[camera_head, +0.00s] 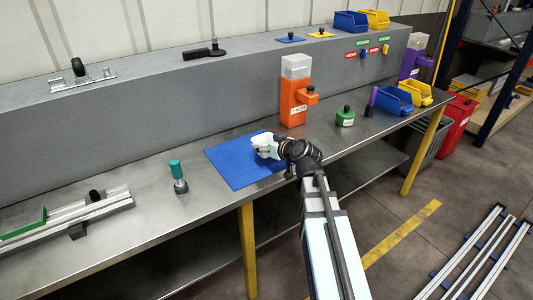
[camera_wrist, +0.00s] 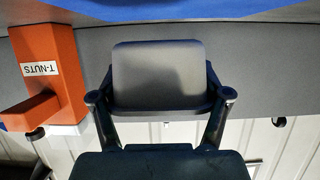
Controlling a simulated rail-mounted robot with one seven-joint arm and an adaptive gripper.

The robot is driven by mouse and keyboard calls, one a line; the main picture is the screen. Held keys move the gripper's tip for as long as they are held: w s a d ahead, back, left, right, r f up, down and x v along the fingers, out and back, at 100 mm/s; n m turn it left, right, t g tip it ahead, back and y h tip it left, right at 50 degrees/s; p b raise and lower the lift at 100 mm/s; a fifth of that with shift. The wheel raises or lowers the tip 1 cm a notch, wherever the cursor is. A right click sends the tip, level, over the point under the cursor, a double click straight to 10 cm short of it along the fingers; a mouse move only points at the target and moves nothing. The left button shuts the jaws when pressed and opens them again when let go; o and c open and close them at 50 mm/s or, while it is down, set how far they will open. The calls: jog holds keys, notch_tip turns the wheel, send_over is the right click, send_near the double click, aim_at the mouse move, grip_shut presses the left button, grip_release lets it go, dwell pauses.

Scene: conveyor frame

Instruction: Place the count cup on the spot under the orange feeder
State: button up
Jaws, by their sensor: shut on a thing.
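My gripper (camera_head: 268,146) is over the blue mat (camera_head: 222,160) in the head view, to the left of and nearer than the orange feeder. It is shut on a small white thing (camera_head: 262,138), which looks like the count cup. The orange feeder (camera_head: 292,102) stands on the bench against the grey riser, with a clear top and a side spout. It shows at the left of the wrist view (camera_wrist: 55,45), labelled T-NUTS. I cannot make out the spot under its spout.
A green lidded container (camera_head: 345,117) stands right of the orange feeder, before a purple post (camera_head: 371,101) and blue (camera_head: 393,100) and yellow (camera_head: 415,92) bins. A green-topped tool (camera_head: 178,176) stands left of the mat. The bench between the mat and the green container is mostly clear.

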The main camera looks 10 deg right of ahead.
jog(key=shift+f, duration=1.95)
jog(key=shift+f, duration=0.15)
jog(key=o, duration=1.2)
